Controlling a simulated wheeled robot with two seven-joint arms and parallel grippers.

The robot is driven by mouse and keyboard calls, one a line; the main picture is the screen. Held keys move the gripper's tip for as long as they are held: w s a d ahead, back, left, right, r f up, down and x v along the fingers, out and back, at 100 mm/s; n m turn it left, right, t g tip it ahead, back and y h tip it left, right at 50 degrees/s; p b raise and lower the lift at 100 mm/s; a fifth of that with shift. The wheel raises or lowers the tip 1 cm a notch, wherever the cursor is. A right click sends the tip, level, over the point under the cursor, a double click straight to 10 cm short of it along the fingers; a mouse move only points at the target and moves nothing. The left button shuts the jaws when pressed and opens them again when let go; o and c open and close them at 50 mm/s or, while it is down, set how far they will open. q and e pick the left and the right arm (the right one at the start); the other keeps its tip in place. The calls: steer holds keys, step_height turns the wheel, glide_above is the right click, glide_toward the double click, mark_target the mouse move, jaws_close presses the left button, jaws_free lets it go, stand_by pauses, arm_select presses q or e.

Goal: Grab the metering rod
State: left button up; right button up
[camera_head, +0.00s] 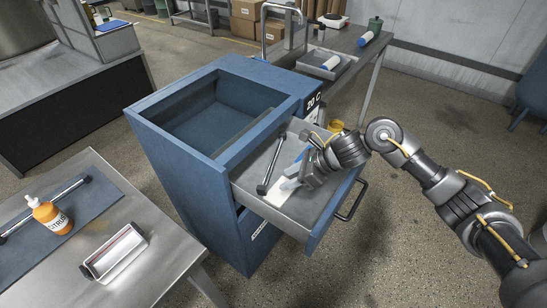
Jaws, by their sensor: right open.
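A thin silver rod with dark ends (271,165), which looks like a metering rod, lies in the open drawer (309,220) of the blue cabinet. My right gripper (291,183) is open and reaches into the drawer, just right of the rod's near end. Whether it touches the rod cannot be told. A similar rod (45,207) lies on the dark blue mat at left, partly hidden by the bottle. My left gripper is not in view.
An orange-labelled bottle (50,216) and a metal tray (115,253) stand on the left table. Behind is a bench with a tray (327,63).

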mark_target(266, 187)
steer(key=x, duration=0.2)
steer(key=shift+w+a+f, duration=0.1)
steer(key=shift+w+a, duration=0.05)
steer(key=shift+a, duration=0.1)
steer(key=shift+w+a+f, duration=0.1)
steer(key=shift+a+f, duration=0.1)
steer(key=shift+f, duration=0.1)
steer(key=shift+a+f+p, duration=0.2)
steer(key=shift+a+p, duration=0.15)
steer(key=shift+p, duration=0.35)
steer(key=p+x, duration=0.1)
steer(key=x, duration=0.2)
steer(key=shift+w+a+f+p, duration=0.1)
steer(key=shift+a+f+p, duration=0.1)
steer(key=shift+f+p, duration=0.1)
steer(key=shift+a+f, duration=0.3)
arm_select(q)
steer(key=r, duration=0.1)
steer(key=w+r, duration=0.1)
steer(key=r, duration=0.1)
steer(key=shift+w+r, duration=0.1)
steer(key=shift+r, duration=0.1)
arm_select(e)
steer(key=shift+d, duration=0.1)
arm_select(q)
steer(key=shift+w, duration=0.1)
arm_select(e)
steer(key=shift+w, duration=0.1)
jaws_close()
